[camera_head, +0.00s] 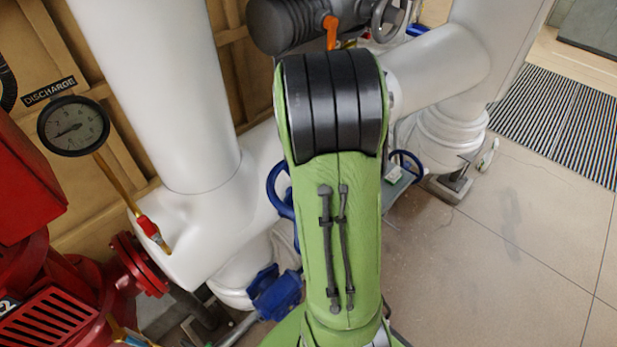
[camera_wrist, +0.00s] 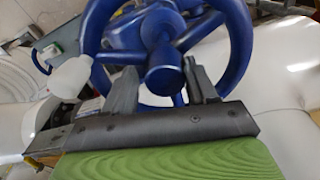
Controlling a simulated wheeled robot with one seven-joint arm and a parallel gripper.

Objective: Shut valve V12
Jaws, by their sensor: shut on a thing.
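In the wrist view a blue handwheel (camera_wrist: 238,45) with a round hub (camera_wrist: 163,72) fills the upper middle. My gripper (camera_wrist: 158,82) reaches the wheel, with one dark finger on each side of the hub area. It is shut on the handwheel; the exact contact is partly hidden. In the head view my green arm hides the gripper. Part of a blue wheel (camera_head: 408,160) shows just right of the arm, beside a small white and green tag (camera_head: 394,173). A similar tag (camera_wrist: 51,52) shows in the wrist view. No V12 marking is readable.
Another blue wheel (camera_head: 279,190) and a blue valve body (camera_head: 276,293) show left of my arm. Thick white pipes (camera_head: 165,90) and red equipment (camera_head: 50,270) with a gauge (camera_head: 73,126) crowd the left. Open floor (camera_head: 500,240) lies at right.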

